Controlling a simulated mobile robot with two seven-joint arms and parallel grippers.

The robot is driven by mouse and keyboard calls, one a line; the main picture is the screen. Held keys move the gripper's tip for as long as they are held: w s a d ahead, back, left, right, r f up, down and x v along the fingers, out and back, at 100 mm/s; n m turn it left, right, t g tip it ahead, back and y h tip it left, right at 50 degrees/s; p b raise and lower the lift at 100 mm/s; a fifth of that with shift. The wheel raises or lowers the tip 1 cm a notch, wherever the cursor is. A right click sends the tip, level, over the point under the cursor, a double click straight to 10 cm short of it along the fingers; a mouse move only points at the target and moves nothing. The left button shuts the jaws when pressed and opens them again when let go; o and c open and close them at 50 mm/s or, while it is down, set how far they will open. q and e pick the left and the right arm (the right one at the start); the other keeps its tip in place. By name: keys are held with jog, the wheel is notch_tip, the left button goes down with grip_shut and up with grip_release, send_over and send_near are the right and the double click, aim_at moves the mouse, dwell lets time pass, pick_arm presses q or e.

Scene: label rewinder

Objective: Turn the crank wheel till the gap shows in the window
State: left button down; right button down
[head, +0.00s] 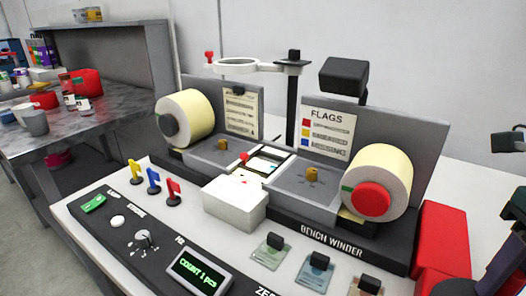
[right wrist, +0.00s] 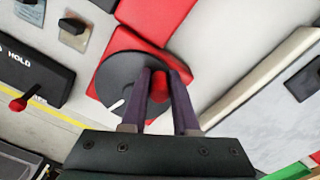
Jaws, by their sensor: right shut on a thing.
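The crank wheel (right wrist: 118,78) is a dark disc with a white mark, seen in the right wrist view against a red housing. My right gripper (right wrist: 160,78) is shut on its red knob (right wrist: 159,88), one dark finger on each side. In the head view, dark parts of my right arm show at the right edge, and the wheel cannot be made out. The window (head: 266,161) lies mid-machine between the two label rolls, with pale label strip under it. It is too small to tell whether a gap shows. My left gripper is not in view.
A cream roll (head: 185,117) stands left and another with a red hub (head: 378,182) right. A white box (head: 235,203) sits before the window. The counter display (head: 199,271) reads COUNT 1 PCS. A ring on an arm (head: 237,66) overhangs the machine. Small coloured flags (head: 153,182) stand left.

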jog(key=s, duration=0.1)
jog(key=s+d+p, duration=0.1)
jog(key=s, duration=0.1)
jog(key=shift+d, duration=0.1)
jog(key=shift+f, duration=0.1)
jog(key=c, duration=0.6)
grip_release()
jog(key=shift+w, duration=0.1)
jog(key=shift+c, duration=0.2)
jog(key=shift+a+r+p, duration=0.2)
jog(key=shift+r+p, duration=0.35)
jog(key=shift+r, duration=0.05)
notch_tip(320, 180, up, 8)
jog(key=p, duration=0.6)
jog(key=shift+p, duration=0.3)
